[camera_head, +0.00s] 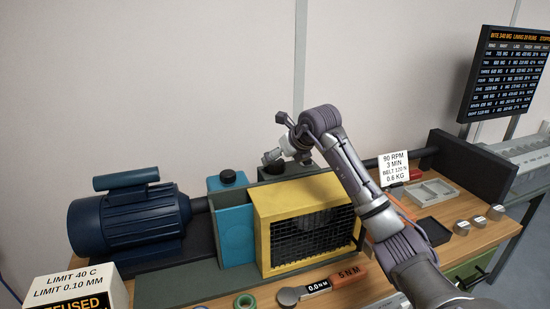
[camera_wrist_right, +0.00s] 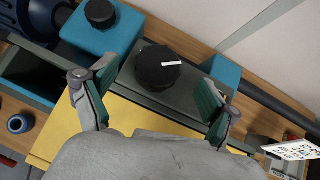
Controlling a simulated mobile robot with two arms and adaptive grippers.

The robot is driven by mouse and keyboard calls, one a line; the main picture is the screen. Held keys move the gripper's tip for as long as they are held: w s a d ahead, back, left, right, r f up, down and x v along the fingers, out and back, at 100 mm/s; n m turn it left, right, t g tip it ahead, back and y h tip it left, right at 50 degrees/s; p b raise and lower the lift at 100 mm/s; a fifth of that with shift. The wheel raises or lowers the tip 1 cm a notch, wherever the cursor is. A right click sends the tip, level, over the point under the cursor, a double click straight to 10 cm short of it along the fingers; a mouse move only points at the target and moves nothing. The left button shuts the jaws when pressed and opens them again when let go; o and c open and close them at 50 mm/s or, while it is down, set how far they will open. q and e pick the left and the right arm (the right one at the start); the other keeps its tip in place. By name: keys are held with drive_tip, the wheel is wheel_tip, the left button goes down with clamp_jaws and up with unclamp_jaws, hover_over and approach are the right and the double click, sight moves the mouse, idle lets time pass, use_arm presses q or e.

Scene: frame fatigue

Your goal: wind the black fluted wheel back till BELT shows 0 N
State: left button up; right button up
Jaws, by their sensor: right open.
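The black wheel (camera_wrist_right: 158,67) has a white mark on its top and sits on a grey-green block in the right wrist view. In the head view it is mostly hidden behind my right gripper (camera_head: 277,140). My right gripper is open, with its fingers (camera_wrist_right: 155,92) on either side of the wheel and a visible gap to each. I cannot tell how far above the wheel they are. A white card (camera_head: 394,170) carries a BELT line that seems to read 120 N. My left gripper is not in view.
A second black knob (camera_wrist_right: 100,12) tops the blue block left of the wheel. A yellow mesh guard (camera_head: 308,226) stands in front. A blue motor (camera_head: 130,220) is at left, a dark bar (camera_wrist_right: 275,108) at right. A screen (camera_head: 508,75) hangs at upper right.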

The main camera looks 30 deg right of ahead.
sight(275, 161)
drive_tip(key=shift+p+x, duration=0.4)
drive_tip(key=shift+x, duration=1.75)
drive_tip(key=shift+c, duration=0.3)
drive_tip(key=c, duration=1.1)
